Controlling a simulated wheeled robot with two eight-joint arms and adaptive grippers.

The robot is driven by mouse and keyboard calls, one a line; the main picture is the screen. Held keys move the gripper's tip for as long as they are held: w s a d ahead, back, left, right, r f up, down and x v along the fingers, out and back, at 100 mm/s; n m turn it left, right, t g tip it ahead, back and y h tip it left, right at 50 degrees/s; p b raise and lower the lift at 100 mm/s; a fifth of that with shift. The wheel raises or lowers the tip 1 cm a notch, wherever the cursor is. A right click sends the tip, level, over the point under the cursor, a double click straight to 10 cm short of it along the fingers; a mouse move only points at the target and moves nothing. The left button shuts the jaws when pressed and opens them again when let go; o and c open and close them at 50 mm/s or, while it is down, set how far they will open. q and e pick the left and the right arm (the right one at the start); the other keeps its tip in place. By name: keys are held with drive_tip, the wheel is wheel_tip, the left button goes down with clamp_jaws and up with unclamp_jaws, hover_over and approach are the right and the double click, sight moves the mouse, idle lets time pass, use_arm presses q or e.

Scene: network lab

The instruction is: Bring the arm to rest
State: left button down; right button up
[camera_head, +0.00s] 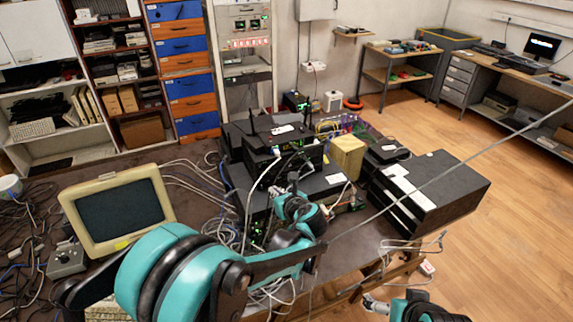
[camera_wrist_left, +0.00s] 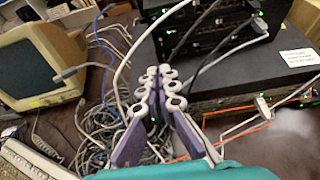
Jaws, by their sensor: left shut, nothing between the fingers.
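My left arm comes in from the left across the table (camera_head: 35,195) in the head view. Its gripper (camera_head: 293,180) is in front of the stacked black network devices (camera_head: 290,160), and whether it touches them cannot be told. In the left wrist view the left gripper (camera_wrist_left: 160,76) is shut and empty, over tangled cables. My right gripper (camera_head: 375,304) shows only in part at the bottom of the head view, low beside the table's front edge; its jaws are too small to judge.
An old beige monitor (camera_head: 118,212) stands left of my left gripper. Loose cables (camera_head: 238,228) lie in front of the devices. A black case (camera_head: 430,193) sits at the table's right end. Open wooden floor (camera_head: 500,220) lies to the right.

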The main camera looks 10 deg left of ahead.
use_arm(q)
drive_tip(key=s+a+r+n+g+h, duration=0.1)
drive_tip(key=s+a+n+h, duration=0.15)
drive_tip(key=s+n, duration=0.45)
drive_tip(key=s+a+r+n+g+h, duration=0.1)
drive_tip(key=s+a+n+g, duration=0.15)
drive_tip(key=s+n, duration=0.5)
drive_tip(key=s+d+f+n+h, duration=0.1)
drive_tip(key=s+n+h, duration=0.1)
drive_tip(key=s+n, duration=0.5)
drive_tip(key=s+d+f+n+h, duration=0.1)
drive_tip(key=s+n, duration=0.6)
drive_tip(key=s, duration=0.1)
drive_tip(key=shift+d+f+n+h+b, duration=0.3)
drive_tip(key=shift+d+f+n+h, duration=0.05)
drive_tip(key=shift+d+f, duration=0.05)
